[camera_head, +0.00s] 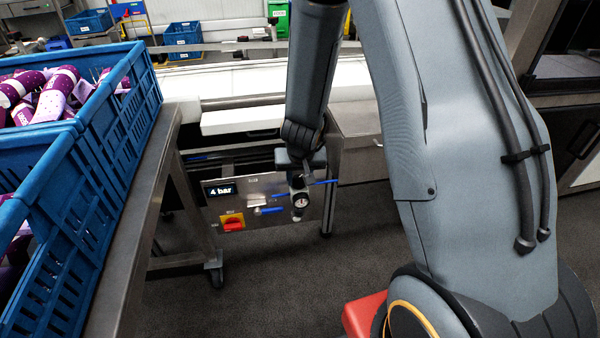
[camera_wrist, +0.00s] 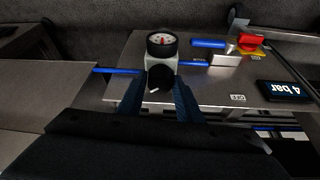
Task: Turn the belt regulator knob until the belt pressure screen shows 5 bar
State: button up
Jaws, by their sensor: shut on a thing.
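The belt pressure screen (camera_head: 221,191) on the steel panel reads "4 bar" in the head view; it also shows, upside down, in the wrist view (camera_wrist: 284,91). The black regulator knob (camera_wrist: 160,78) sits on a pale regulator body beside a round gauge (camera_wrist: 162,43) with a white face and a red mark. My gripper (camera_wrist: 160,96) is shut on the knob, one dark blue finger on each side of it. In the head view my gripper (camera_head: 298,170) reaches the panel from above and hides the knob.
A red and yellow switch (camera_head: 232,222) and a blue-handled valve (camera_head: 268,210) are on the panel left of the regulator. Blue air tubes run from the regulator. Blue crates (camera_head: 105,120) with purple-wrapped lollies stand on a steel table at left. Grey floor in front is clear.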

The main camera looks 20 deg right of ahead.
jog(key=m+p, duration=0.1)
jog(key=p, duration=0.2)
jog(key=shift+a+r, duration=0.1)
jog(key=shift+r, duration=0.1)
jog(key=shift+f+m+p, duration=0.2)
jog(key=shift+m+p, duration=0.1)
jog(key=shift+p, duration=0.45)
jog(key=o, duration=1)
jog(key=shift+h, duration=0.3)
jog(key=shift+p+v, duration=1.4)
jog(key=shift+v, duration=2.5)
